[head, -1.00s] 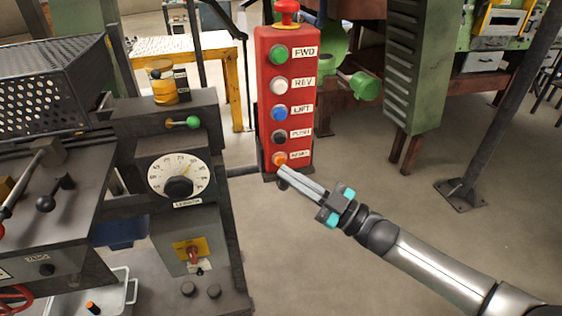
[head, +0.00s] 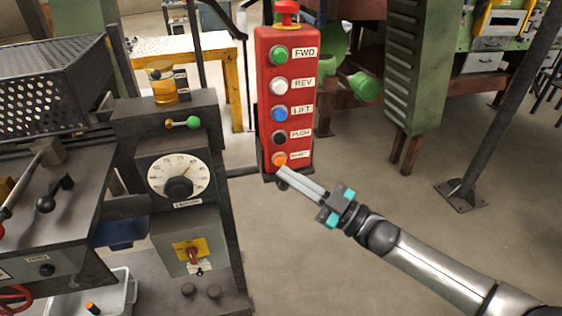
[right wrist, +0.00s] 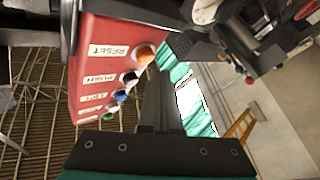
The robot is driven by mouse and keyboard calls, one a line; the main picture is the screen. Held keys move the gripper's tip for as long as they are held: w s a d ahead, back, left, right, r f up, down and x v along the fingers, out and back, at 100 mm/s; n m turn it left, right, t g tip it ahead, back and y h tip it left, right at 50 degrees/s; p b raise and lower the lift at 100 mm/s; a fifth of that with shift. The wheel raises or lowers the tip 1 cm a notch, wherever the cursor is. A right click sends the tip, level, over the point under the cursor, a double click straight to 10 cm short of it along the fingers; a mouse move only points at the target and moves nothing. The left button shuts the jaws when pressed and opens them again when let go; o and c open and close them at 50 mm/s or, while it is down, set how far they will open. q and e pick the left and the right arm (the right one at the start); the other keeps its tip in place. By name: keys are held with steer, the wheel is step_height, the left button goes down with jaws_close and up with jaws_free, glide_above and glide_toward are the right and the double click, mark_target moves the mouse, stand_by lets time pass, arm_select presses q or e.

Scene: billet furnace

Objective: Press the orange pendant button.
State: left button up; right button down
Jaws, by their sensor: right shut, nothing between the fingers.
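The orange pendant button (head: 279,159) is the lowest button on the upright red pendant box (head: 304,68), beside a label that reads RESET in the right wrist view. It also shows in the right wrist view (right wrist: 146,55). My right gripper (head: 281,172) is shut and empty. Its fingertips are at the lower edge of the orange button in the head view; I cannot tell whether they touch it. Above the orange button are a black button (head: 279,137), a blue button (head: 279,114), a white button and a green button. My left gripper is not in view.
A red mushroom knob (head: 287,10) tops the pendant. A dark machine with a white dial (head: 180,176) stands to the left. A green column (head: 416,70) and a dark post stand to the right. The floor (head: 380,190) around my right arm is clear.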

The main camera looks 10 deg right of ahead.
steer(key=shift+w, duration=0.15)
stand_by(0.5)
steer(key=shift+w, duration=0.3)
steer(key=shift+w+b, duration=0.5)
stand_by(0.6)
stand_by(0.4)
steer(key=shift+s+p, duration=0.7)
steer(key=shift+s, duration=0.25)
steer(key=s+p, duration=0.3)
steer(key=s, duration=0.2)
